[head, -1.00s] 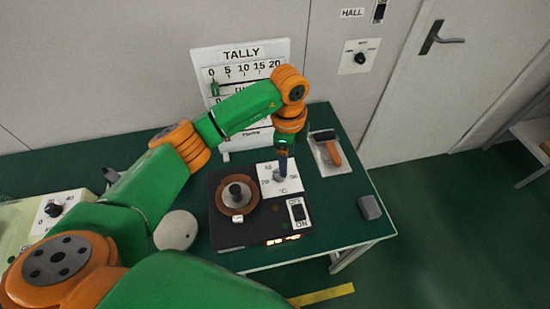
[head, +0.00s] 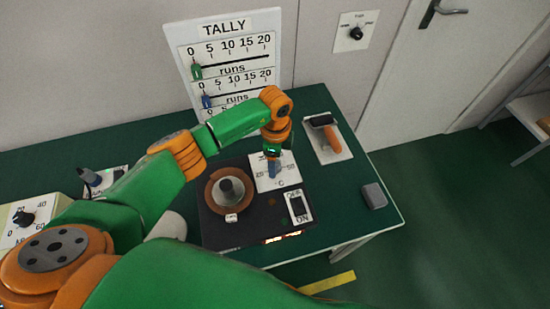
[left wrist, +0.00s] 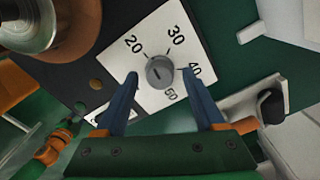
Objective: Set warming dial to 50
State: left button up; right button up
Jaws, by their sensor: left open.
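The warming dial (left wrist: 160,71) is a round grey knob on a white scale plate (left wrist: 150,50) marked 20, 30, 40 and 50. A short dark mark shows on the left part of the knob; which number it points at is not clear. My left gripper (left wrist: 160,78) is open, with one blue finger on each side of the knob. I cannot tell whether the fingers touch it. In the head view my left gripper (head: 273,167) is over the white plate (head: 286,176) on the black machine (head: 240,234) and largely hides the dial. My right gripper is not in view.
Beside the dial are a brown disc with a metal post (head: 230,188) and an ON switch (head: 298,206). The tally board (head: 228,60) stands behind.

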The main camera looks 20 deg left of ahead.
pick_arm(q)
grip_shut()
